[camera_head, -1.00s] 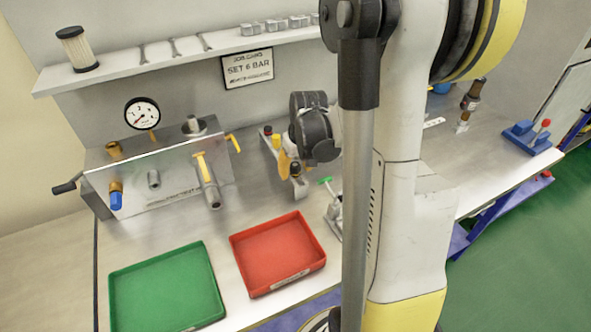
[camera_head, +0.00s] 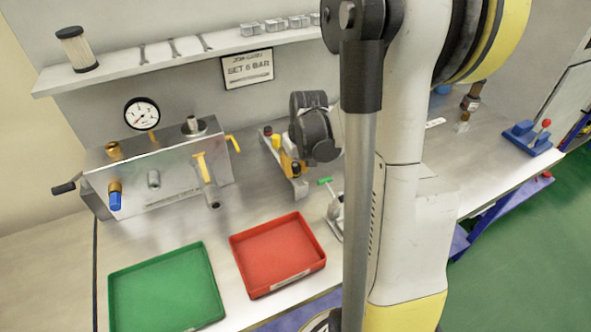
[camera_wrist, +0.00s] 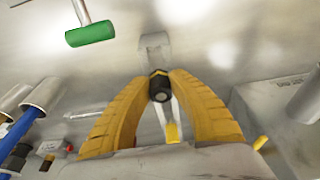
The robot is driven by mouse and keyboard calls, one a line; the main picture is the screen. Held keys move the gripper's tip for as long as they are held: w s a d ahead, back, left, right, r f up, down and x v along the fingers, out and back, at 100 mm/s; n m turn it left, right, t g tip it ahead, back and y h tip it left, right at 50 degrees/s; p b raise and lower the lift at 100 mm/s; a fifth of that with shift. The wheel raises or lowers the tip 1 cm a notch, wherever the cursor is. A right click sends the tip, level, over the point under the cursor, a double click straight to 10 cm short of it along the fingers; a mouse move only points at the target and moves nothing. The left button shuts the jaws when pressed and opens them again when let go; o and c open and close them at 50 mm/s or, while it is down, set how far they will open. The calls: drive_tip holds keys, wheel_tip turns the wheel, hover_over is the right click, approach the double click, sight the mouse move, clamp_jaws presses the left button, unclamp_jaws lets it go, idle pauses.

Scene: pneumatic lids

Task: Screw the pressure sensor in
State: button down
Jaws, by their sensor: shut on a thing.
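My gripper (camera_wrist: 160,92) has its yellow fingers closed around a small dark, round-ended part with a yellow band, apparently the pressure sensor (camera_wrist: 160,86). It is above the front end of a narrow metal rack (camera_wrist: 155,45); I cannot tell whether it still rests there. In the head view my gripper (camera_head: 291,166) is right of the metal manifold block (camera_head: 150,190). The block has a gauge (camera_head: 141,113), a blue-tipped brass fitting (camera_head: 115,195), a bare metal port (camera_head: 154,179) and a yellow-handled valve (camera_head: 207,180). The sensor's lower end is hidden.
A red tray (camera_head: 278,255) and a green tray (camera_head: 165,290) lie at the front. A shelf (camera_head: 180,62) runs above the block. Bare bench lies between block and rack.

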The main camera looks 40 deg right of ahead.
sight(295, 164)
drive_tip(key=shift+r+p, duration=1.6)
drive_tip(key=shift+r, duration=0.65)
drive_tip(key=shift+r, duration=0.1)
